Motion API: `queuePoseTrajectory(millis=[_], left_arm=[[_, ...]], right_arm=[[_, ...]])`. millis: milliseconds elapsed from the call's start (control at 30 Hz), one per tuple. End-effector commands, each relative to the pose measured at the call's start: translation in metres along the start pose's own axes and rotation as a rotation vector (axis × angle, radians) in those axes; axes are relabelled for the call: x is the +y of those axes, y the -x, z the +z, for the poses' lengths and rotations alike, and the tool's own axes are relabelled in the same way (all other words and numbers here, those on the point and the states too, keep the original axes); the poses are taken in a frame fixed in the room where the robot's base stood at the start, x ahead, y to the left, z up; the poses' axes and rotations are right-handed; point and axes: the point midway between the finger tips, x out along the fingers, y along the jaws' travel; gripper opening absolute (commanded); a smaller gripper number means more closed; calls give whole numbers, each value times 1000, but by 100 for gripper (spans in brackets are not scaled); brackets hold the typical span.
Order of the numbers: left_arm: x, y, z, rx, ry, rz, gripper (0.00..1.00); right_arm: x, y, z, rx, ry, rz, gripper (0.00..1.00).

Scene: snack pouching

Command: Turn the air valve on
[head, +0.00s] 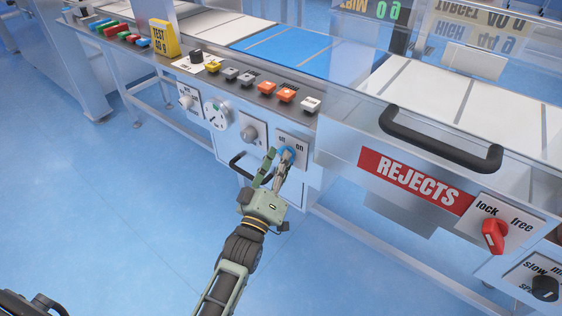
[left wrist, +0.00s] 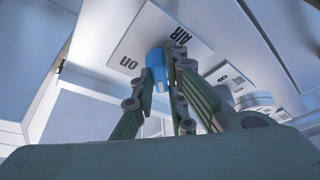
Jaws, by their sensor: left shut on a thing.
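The air valve is a blue handle (left wrist: 157,68) on a white plate (left wrist: 140,42) lettered "AIR" and "on" in the left wrist view. In the head view the plate (head: 301,142) is on the front panel of the machine, and a bit of the blue handle (head: 287,151) shows behind the fingers. My left gripper (head: 277,160) reaches up to the plate and is shut on the blue handle; its fingers (left wrist: 162,78) are on both sides of it in the wrist view. The fingers hide part of the handle, so its exact angle is hard to tell.
A grey knob (head: 250,134) is on the plate just left of the valve. A black bar handle (head: 440,140) juts out above the REJECTS drawer (head: 412,181). A red lock knob (head: 493,236) is farther right. Coloured buttons line the ledge above. The blue floor (head: 110,220) is clear at left.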

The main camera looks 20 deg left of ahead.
Motion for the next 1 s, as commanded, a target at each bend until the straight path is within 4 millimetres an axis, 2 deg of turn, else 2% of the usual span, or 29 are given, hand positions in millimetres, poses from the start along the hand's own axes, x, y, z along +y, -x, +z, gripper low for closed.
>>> queuePoseTrajectory(millis=[367,667,1000], left_arm=[[-2,0,0,-3,-196,80,0],[-3,0,0,-3,-458,189,0],[-4,0,-1,-3,-756,313,0]], right_arm=[[0,0,-3,12,0,-1,40],[0,0,-3,11,1,-1,40],[0,2,8,-40,0,0,40]])
